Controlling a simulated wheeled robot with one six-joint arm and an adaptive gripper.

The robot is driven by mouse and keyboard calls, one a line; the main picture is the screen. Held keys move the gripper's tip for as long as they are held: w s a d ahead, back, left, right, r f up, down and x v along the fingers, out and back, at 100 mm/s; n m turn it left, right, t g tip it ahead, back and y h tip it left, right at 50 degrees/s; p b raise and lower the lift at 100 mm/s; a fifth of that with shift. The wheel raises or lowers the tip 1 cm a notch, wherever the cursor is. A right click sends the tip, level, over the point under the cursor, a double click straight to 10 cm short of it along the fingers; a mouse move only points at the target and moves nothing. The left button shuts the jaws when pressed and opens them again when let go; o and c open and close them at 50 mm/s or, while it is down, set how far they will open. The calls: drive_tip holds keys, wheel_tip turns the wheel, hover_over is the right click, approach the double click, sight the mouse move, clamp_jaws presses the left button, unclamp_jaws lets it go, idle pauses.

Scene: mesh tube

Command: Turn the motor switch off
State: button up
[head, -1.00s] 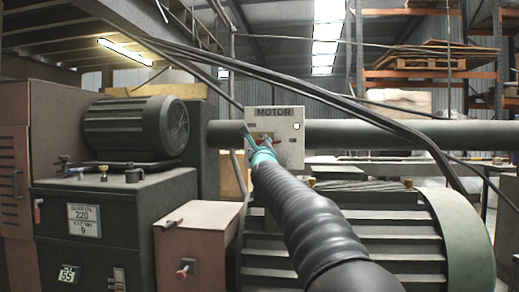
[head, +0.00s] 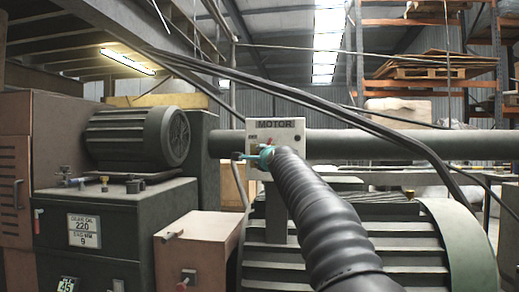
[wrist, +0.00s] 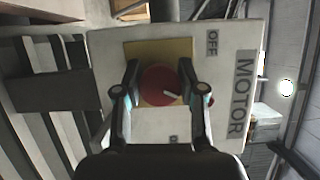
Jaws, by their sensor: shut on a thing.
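The motor switch is a red round knob (wrist: 160,85) with a white pointer line, on a yellow plate (wrist: 160,48). It is mounted on a pale panel (wrist: 100,50) lettered MOTOR. The panel shows tilted in the wrist view, with OFF printed near its upper right and a second label, too small to read, near the bottom. The panel (head: 291,133) also stands in the middle of the head view. My gripper (wrist: 160,72) is shut on the knob, one finger on each side. In the head view my gripper (head: 256,157) hides the knob.
A thick dark pipe (head: 400,143) runs behind the panel. Black cables (head: 380,132) slant across the view to the right. A large ribbed motor (head: 400,245) lies below my arm. A dark cabinet (head: 105,225) and a pinkish box (head: 205,238) stand at left.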

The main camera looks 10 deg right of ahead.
drive_tip(key=n+p, duration=0.1)
drive_tip(key=p, duration=0.1)
drive_tip(key=n+g+p, duration=0.1)
drive_tip(key=n+p, duration=0.1)
drive_tip(key=p, duration=0.1)
drive_tip(key=shift+d+r+n+g, duration=0.2)
drive_tip(key=shift+n+g, duration=0.1)
drive_tip(key=shift+f+n+h+p, duration=0.1)
drive_tip(key=shift+n+h+p, duration=0.3)
drive_tip(key=shift+p, duration=0.45)
drive_tip(key=shift+n+g, duration=0.3)
drive_tip(key=o, duration=0.8)
drive_tip(key=shift+c, duration=0.2)
drive_tip(key=o, duration=0.4)
drive_tip(key=shift+d, duration=0.2)
drive_tip(key=shift+a+f, duration=0.1)
drive_tip(key=shift+a, duration=0.15)
drive_tip(key=shift+s, duration=0.15)
drive_tip(key=s+r, duration=0.2)
drive_tip(key=s, duration=0.9)
drive_tip(key=shift+s+d, duration=0.25)
